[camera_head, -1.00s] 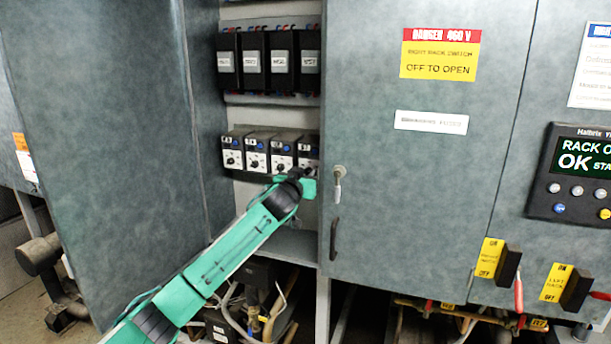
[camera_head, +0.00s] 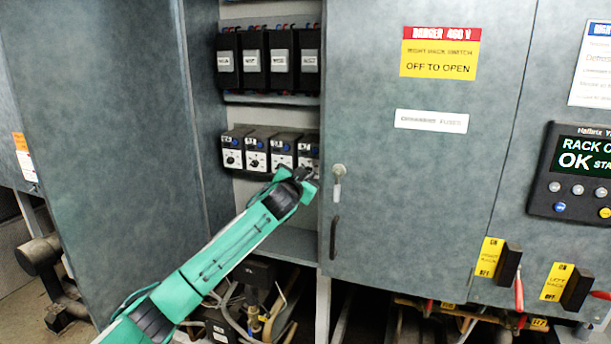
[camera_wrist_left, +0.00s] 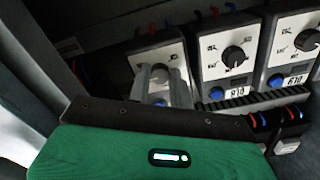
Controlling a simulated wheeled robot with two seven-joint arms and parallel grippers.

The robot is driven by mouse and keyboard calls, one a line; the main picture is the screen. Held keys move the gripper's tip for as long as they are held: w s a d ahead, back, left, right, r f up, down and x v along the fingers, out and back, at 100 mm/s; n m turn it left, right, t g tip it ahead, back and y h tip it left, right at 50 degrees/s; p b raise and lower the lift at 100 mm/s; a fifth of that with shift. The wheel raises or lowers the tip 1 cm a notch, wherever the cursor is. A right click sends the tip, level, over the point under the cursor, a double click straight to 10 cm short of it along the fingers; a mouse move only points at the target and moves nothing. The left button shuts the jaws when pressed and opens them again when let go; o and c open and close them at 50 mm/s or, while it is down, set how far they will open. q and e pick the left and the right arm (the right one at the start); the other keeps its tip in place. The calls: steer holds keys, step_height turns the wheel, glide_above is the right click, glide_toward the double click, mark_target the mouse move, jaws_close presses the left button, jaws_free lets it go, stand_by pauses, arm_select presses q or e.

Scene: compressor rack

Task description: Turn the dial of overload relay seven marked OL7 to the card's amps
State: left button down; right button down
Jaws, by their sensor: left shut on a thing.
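A row of pale overload relays (camera_head: 257,152) with dark dials and blue buttons sits in the open cabinet bay. The wrist view shows them upside down; two labels seem to read OL8 (camera_wrist_left: 237,92) and OL9 (camera_wrist_left: 293,80). The relay beside OL8, at the row's right end in the head view, seems to be OL7 (camera_wrist_left: 148,58); its label is hidden. My left gripper (camera_head: 307,172) is at that relay. In the left wrist view its fingers (camera_wrist_left: 163,82) are shut around the dial, which they mostly hide. Its setting cannot be read. My right gripper is out of view.
The closed cabinet door (camera_head: 420,190) with its key and handle is close to the right of my gripper. An open door (camera_head: 110,140) stands left. Dark contactors (camera_head: 268,60) are above. A notice (camera_head: 592,65) at far right is unreadable here.

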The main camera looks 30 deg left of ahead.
arm_select(q)
steer(key=shift+m, duration=3.3)
steer(key=c, duration=1.3)
jaws_free()
steer(key=shift+o, duration=0.2)
